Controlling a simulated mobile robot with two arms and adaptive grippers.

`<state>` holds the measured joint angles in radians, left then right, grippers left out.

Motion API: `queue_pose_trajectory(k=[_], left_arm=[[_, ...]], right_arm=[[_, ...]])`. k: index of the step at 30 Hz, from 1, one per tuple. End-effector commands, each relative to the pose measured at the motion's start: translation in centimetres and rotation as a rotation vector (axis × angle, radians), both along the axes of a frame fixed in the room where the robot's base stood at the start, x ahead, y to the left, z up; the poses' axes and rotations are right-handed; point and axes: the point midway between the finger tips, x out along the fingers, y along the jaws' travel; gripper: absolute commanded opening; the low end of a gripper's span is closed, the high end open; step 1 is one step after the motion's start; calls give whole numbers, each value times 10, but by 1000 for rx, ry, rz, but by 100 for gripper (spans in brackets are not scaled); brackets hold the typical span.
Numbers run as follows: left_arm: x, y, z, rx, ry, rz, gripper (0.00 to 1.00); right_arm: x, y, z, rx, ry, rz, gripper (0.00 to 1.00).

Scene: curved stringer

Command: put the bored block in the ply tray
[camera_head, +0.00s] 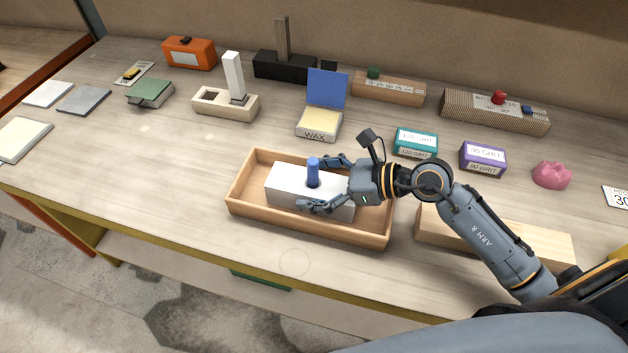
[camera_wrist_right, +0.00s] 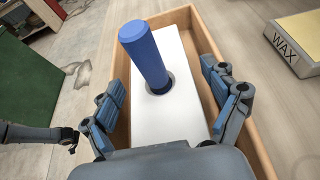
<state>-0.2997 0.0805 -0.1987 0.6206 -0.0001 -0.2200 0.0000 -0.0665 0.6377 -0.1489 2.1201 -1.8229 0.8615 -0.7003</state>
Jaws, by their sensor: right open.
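The bored block (camera_head: 283,192) is white, with a blue peg (camera_head: 313,171) standing in its bore. It lies inside the ply tray (camera_head: 370,236), a shallow light-wood box. My right gripper (camera_head: 322,183) is open over the block's right part, one finger on each side and the peg near the fingertips. In the right wrist view the block (camera_wrist_right: 176,108) and the tilted-looking peg (camera_wrist_right: 143,52) are between the spread fingers (camera_wrist_right: 166,92), which do not touch the peg. Part of a dark arm, probably my left, shows at the left edge there, its gripper (camera_wrist_right: 70,138) too small to read.
A wax box (camera_head: 319,122) with a raised blue lid stands behind the tray. Teal (camera_head: 415,144) and purple (camera_head: 482,158) grit boxes are to the right. A wooden bar (camera_head: 450,228) lies right of the tray, under my right arm. The bench left of the tray is clear.

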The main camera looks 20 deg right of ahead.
Motion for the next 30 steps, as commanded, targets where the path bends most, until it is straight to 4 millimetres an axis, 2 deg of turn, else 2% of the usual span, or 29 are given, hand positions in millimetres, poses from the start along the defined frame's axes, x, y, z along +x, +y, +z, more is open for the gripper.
queue_pose_trajectory(k=[5,15,21,30], left_arm=[[0,0,1,0,0,0,0],[0,0,-16,0,0,-1,0],[0,0,-21,-1,0,-2,0],[0,-1,-24,-1,0,-2,0]], right_arm=[[-2,-3,3,-1,0,-1,86],[-36,-54,24,-3,4,-1,86],[-52,-77,38,-1,3,-1,86],[-62,-92,47,-1,1,1,86]])
